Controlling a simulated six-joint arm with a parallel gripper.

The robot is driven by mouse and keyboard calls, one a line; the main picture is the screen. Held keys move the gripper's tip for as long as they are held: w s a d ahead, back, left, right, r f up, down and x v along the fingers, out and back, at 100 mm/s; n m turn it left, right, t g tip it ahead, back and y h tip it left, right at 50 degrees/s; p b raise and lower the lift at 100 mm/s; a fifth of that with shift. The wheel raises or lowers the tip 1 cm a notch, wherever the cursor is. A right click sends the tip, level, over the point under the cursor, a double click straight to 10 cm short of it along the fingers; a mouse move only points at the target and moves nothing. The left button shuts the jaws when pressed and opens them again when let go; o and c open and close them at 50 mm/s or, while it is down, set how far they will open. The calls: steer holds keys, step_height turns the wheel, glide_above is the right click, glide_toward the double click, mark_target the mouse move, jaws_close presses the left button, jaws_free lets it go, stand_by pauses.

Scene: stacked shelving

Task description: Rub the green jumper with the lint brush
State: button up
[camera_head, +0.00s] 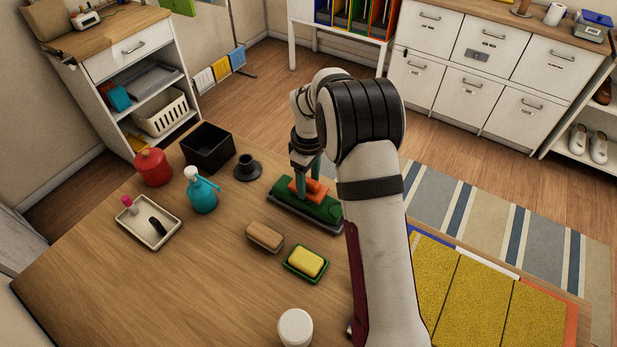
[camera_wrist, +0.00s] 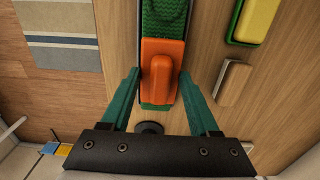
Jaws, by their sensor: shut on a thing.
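The green jumper (camera_head: 322,208) lies folded flat on a dark board near the table's far edge, left of my arm. Its ribbed knit shows at the top of the wrist view (camera_wrist: 164,18). The orange lint brush (camera_head: 297,188) is on top of the jumper, appearing to touch it. In the wrist view the brush (camera_wrist: 161,82) has a wide base and a raised handle. My gripper (camera_head: 307,177) points down at the brush, its teal fingers on both sides of the handle and shut on it. Part of the jumper is hidden under the brush.
A brown-topped brush (camera_head: 265,236) and a yellow sponge (camera_head: 306,262) on a green dish lie nearby. A blue spray bottle (camera_head: 202,193), black bin (camera_head: 208,148), red canister (camera_head: 152,167), white tray (camera_head: 163,237) and white-lidded jar (camera_head: 295,327) stand around. The front left table is clear.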

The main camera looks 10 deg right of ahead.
steer(key=shift+f, duration=0.3)
steer(key=shift+f, duration=0.3)
stand_by(1.0)
